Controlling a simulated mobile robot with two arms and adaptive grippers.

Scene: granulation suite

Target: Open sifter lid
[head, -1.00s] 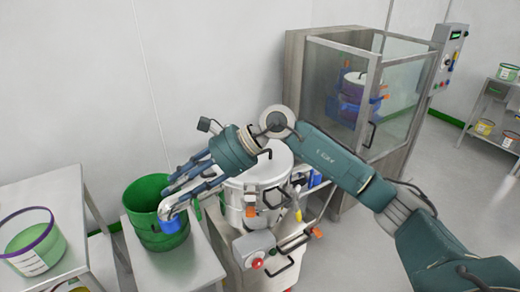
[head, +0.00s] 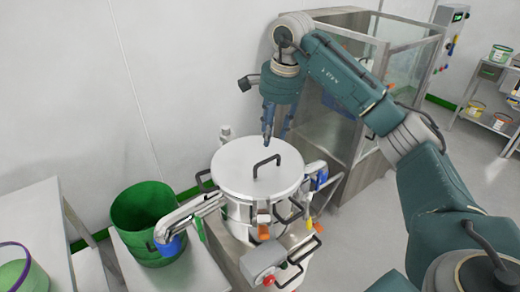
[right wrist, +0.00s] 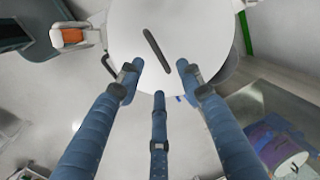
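The sifter (head: 240,215) is a round steel drum with a flat pale lid (head: 236,178) lying on top, which looks shut. A black bar handle (head: 267,166) rises from the lid's middle. In the right wrist view, the lid (right wrist: 125,35) fills the upper middle with its handle (right wrist: 157,50) lying slantwise. My right gripper (head: 267,138) points down above the back part of the lid, apart from the handle. Its blue fingers (right wrist: 159,80) are spread and empty in the wrist view. Orange-marked clamps (head: 263,228) show at the rim. My left gripper is not seen.
A control box with a red button (head: 264,265) is in front. A glass cabinet (head: 400,75) stands behind right.

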